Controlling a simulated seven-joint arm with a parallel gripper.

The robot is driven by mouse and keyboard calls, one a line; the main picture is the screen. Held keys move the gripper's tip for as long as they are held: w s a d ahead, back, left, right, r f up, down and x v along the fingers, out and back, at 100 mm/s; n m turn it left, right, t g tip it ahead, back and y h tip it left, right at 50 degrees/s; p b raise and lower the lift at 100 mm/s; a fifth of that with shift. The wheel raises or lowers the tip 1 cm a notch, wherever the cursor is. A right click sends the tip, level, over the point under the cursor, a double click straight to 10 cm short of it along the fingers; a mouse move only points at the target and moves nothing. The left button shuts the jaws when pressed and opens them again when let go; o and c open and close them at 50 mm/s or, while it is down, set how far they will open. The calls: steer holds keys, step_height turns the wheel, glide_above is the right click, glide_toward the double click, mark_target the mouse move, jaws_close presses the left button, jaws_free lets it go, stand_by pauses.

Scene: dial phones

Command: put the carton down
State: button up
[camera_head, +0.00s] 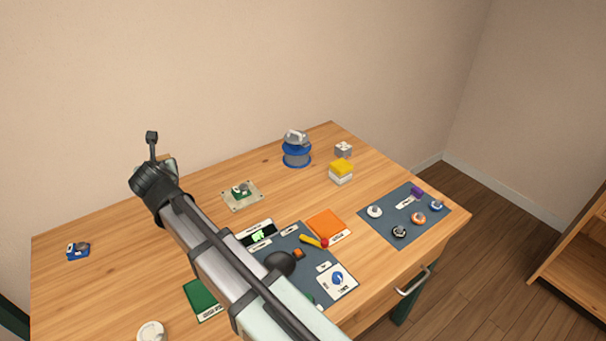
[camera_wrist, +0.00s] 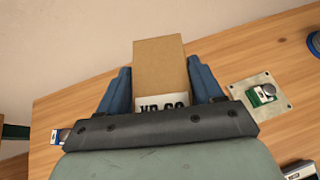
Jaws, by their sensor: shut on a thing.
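A brown cardboard carton (camera_wrist: 160,62) with a white label reading "HD-60" or similar stands between the two blue fingers of my gripper (camera_wrist: 159,72) in the wrist view. The fingers are shut on its sides. In the head view only a small brown edge of the carton (camera_head: 165,157) shows behind my gripper (camera_head: 170,166); my arm hides the rest. My gripper is over the back left part of the wooden table (camera_head: 110,225). I cannot tell whether the carton's underside touches the table.
A pale plate with a green-based part (camera_head: 241,193) lies right of the gripper. A blue-and-white dial part (camera_head: 78,250) sits at far left. A blue spool (camera_head: 297,153) and yellow-white box (camera_head: 341,172) stand at the back. Mats with small parts fill the front right. Bare wood lies left.

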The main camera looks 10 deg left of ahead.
steer(key=w+d+m+t+h, duration=0.1)
steer(key=w+d+m+h, duration=0.2)
steer(key=w+d, duration=1)
steer(key=w+d+m+t+h, duration=0.1)
steer(key=w+d+m+h, duration=0.2)
steer(key=w+d, duration=1)
steer(key=w+d+m+h, duration=0.1)
steer(key=d+m+h, duration=0.2)
steer(key=d, duration=1.5)
steer(key=w+d+m+h, duration=0.2)
steer(key=d, duration=1.6)
steer(key=shift+g, duration=0.4)
steer(key=shift+s+a+f, duration=0.1)
steer(key=shift+a+f, duration=0.05)
steer(key=shift+f, duration=3.6)
steer(key=shift+s+a+f, duration=0.1)
steer(key=shift+f, duration=3.6)
steer(key=shift+f, duration=0.15)
steer(key=o, duration=1.2)
